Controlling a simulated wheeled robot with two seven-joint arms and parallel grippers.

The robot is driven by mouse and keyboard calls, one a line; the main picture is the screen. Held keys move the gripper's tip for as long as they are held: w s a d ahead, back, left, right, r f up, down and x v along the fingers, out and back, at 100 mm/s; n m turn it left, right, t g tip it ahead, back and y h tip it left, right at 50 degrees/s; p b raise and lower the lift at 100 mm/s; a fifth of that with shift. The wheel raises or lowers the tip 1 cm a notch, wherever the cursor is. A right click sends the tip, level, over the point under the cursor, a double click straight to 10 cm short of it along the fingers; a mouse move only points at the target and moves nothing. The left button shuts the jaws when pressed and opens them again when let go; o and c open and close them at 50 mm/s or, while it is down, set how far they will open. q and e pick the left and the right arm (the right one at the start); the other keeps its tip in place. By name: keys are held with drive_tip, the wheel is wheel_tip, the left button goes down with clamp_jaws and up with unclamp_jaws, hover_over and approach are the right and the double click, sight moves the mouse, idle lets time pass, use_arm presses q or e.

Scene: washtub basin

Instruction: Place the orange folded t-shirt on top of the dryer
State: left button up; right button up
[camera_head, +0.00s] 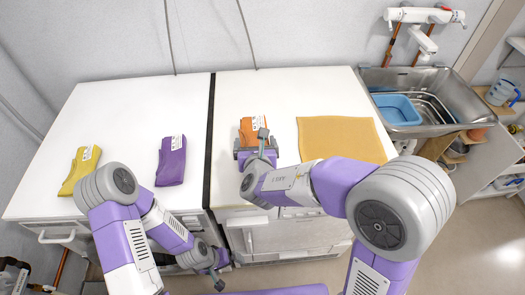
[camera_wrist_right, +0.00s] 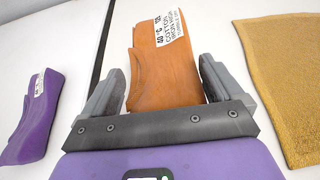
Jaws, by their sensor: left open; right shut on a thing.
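The orange folded t-shirt (camera_head: 249,127) has a white printed label and lies over the white top (camera_head: 290,95) of the right-hand machine, near its left edge. I cannot tell if it is touching the top. My right gripper (camera_head: 256,149) is shut on the shirt's near end. In the right wrist view the shirt (camera_wrist_right: 160,65) extends forward from between the gripper's two grey fingers (camera_wrist_right: 156,85). My left gripper (camera_head: 217,279) is open and empty, low in front of the machines. Which machine is the dryer is not marked.
A yellow folded garment (camera_head: 80,170) and a purple one (camera_head: 171,160) lie on the left white top (camera_head: 130,110). A flat orange-yellow cloth (camera_head: 340,138) lies right of the shirt. A metal sink (camera_head: 455,95) with a blue basin (camera_head: 397,109) stands at the right. The right top's rear is clear.

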drive_tip(key=shift+f+b, duration=0.85)
drive_tip(key=shift+f, duration=1.45)
drive_tip(key=shift+f, duration=0.15)
drive_tip(key=o, duration=0.8)
